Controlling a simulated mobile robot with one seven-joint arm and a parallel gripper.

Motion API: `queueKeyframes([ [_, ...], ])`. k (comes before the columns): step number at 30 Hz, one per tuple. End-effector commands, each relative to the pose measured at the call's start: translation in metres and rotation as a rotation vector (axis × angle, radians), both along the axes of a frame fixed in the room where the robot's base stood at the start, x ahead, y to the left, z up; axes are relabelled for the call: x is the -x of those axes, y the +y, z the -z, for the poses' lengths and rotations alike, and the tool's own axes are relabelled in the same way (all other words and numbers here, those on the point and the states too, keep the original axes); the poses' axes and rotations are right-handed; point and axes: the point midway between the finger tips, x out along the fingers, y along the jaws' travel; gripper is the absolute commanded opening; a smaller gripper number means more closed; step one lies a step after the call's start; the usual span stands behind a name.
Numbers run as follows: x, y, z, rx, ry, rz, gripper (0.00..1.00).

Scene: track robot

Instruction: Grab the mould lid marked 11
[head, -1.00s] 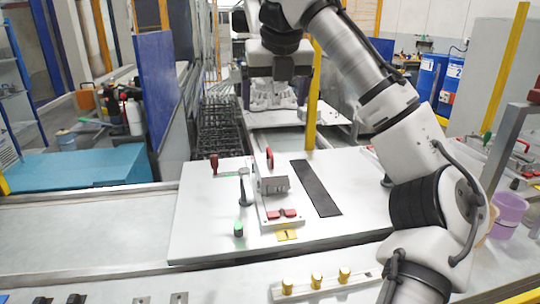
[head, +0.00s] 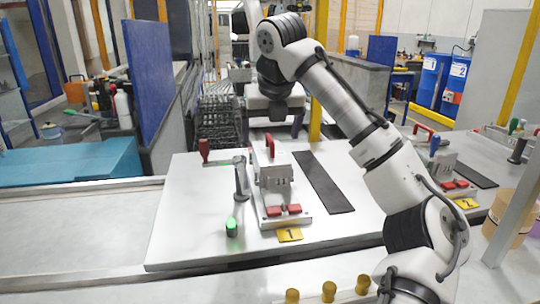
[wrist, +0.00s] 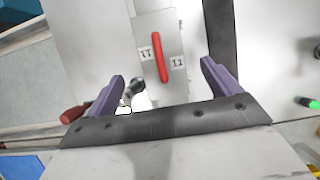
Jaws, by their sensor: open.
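The mould lid marked 11 is a pale grey block with an upright red handle. In the wrist view the red handle (wrist: 160,55) runs lengthwise, with an 11 label on either side of it on the lid (wrist: 177,72). In the head view the lid (head: 275,182) sits on a fixture plate behind a yellow tag marked 1. My gripper (wrist: 163,72) is open, its two purple fingers apart on either side of the handle in the picture and touching nothing. In the head view my arm hangs over the far side of the lid; the height gap is hard to tell.
A grey post lever (head: 240,178) and a green button (head: 231,227) stand left of the lid. A red-handled clamp (head: 204,150) is behind left. A dark strip (head: 322,182) lies to the right. A similar station with yellow tag 2 (head: 467,203) is further right.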

Motion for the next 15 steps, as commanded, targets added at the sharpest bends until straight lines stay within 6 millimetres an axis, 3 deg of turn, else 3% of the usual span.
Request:
queueKeyframes([
  [15,-0.019,0.002,0.050,-0.001,-0.001,0.001,0.89],
])
